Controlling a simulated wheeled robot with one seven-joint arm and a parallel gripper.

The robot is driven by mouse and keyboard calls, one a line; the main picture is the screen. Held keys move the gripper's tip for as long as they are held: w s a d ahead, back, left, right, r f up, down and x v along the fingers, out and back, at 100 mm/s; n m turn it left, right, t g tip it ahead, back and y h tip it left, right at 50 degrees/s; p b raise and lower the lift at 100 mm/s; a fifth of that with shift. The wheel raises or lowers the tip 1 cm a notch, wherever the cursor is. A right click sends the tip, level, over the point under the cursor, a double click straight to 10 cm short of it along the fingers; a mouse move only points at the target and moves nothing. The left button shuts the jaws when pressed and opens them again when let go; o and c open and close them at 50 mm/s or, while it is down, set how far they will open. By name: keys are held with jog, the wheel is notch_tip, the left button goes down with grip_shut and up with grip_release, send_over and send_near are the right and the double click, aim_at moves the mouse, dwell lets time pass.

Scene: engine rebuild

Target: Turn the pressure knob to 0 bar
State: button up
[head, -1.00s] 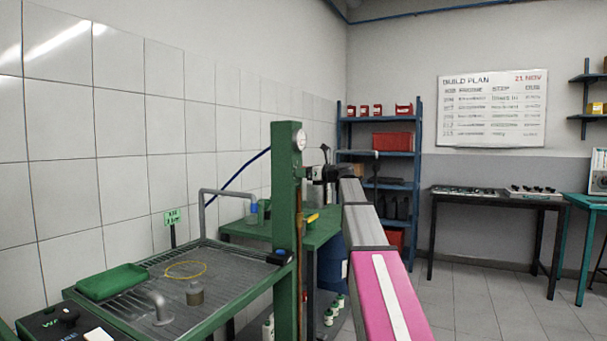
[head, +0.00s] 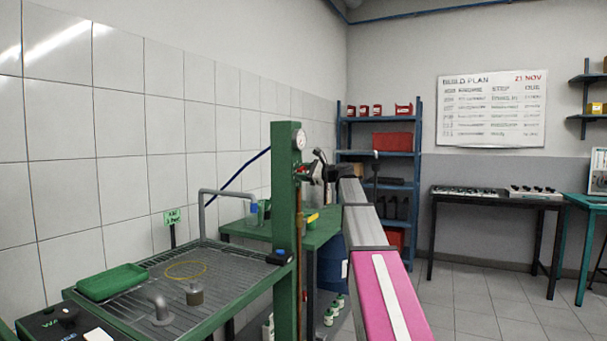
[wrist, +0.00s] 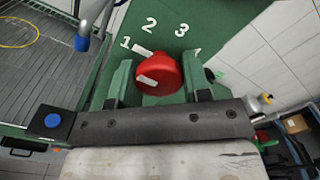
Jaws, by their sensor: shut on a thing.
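The pressure knob (wrist: 168,68) is red and round, with a white bar on its face, and sits on a green panel (wrist: 225,25) in the wrist view. White numerals 1, 2 and 3 (wrist: 181,30) curve around it, with another partly hidden at the right. A white mark beside the knob lies close to the 1. My gripper (wrist: 157,76) has one green finger on each side of the knob and is shut on it. In the head view my gripper (head: 311,173) is at the green post (head: 286,200), below a round gauge (head: 299,140) too small to read.
A green-framed wash tray (head: 225,262) with a grated top stands left of the post. A green bench (head: 320,232) and a blue shelf rack (head: 381,154) stand behind. A dark table (head: 490,196) is at the right, with open floor before it.

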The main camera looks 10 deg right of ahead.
jog(key=n, duration=0.4)
jog(key=shift+n, duration=0.3)
jog(key=n, duration=0.4)
jog(key=shift+n, duration=0.3)
jog(key=o, duration=0.9)
jog(key=shift+s+d+r, duration=0.1)
jog(key=v, duration=1)
jog(key=shift+s+d, duration=0.15)
jog(key=shift+d, duration=0.1)
